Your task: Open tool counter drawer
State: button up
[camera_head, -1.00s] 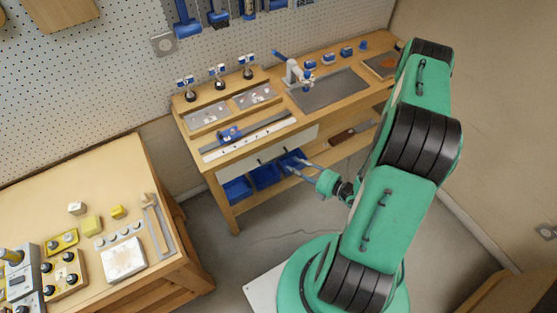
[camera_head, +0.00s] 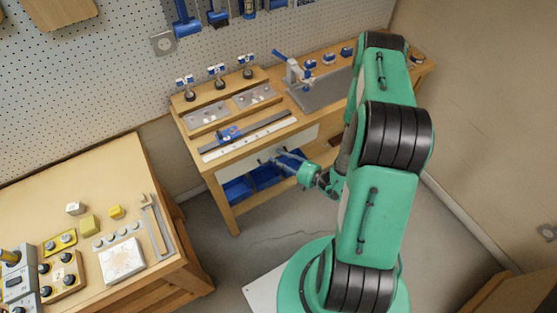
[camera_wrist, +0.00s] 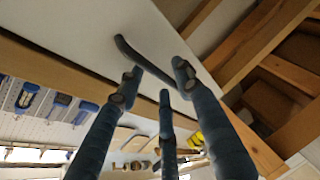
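The tool counter (camera_head: 222,178) is a wooden bench against the pegboard wall. Its white drawer front (camera_head: 306,136) sits under the top and looks flush with it. In the wrist view the white drawer front (camera_wrist: 85,25) carries a dark curved bar handle (camera_wrist: 137,57). My gripper (camera_head: 280,157) is in front of the drawer, pointing at it. In the wrist view my gripper's three blue-grey fingers (camera_wrist: 160,80) are spread, with their tips close to the handle. The handle's far end passes behind the fingertips. I cannot tell whether they touch it.
Blue bins (camera_head: 238,190) stand on the shelf below the drawer. A vise (camera_head: 293,72) and a rail with a blue slider (camera_head: 231,133) are on the counter. A second wooden table (camera_head: 60,195) with yellow parts stands at left. The floor between is clear.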

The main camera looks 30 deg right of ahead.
jog(key=shift+w, duration=0.1)
jog(key=shift+c, duration=0.5)
grip_shut()
jog(key=s+p, duration=0.3)
jog(key=s, duration=2.3)
jog(key=shift+s+p, duration=0.3)
jog(key=shift+f, duration=0.1)
jog(key=shift+o, duration=0.5)
grip_release()
